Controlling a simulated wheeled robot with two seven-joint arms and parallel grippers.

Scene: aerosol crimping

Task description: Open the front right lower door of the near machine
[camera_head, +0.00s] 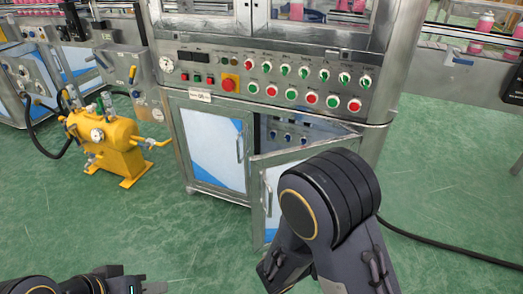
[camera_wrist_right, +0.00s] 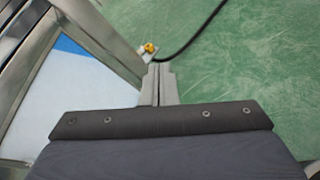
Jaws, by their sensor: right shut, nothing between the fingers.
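The near machine (camera_head: 270,45) has two lower front doors. The right lower door (camera_head: 258,178) stands ajar, its left edge swung out towards me and a gap above it showing the inside. Its bar handle (camera_head: 267,196) is on the left part. The right arm covers much of this door. The right wrist view shows a metal-framed white and blue panel (camera_wrist_right: 75,95) at the left. My right gripper (camera_wrist_right: 158,84) is shut and empty, close to that frame; I cannot tell if they touch. My left gripper (camera_head: 150,287) is low at the left, away from the machine; its jaw opening is unclear.
The left lower door (camera_head: 213,145) is closed. A control panel (camera_head: 290,82) with several buttons sits above the doors. A yellow tank unit (camera_head: 120,140) stands on the floor at left. A black cable (camera_head: 430,240) runs over the open green floor at right.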

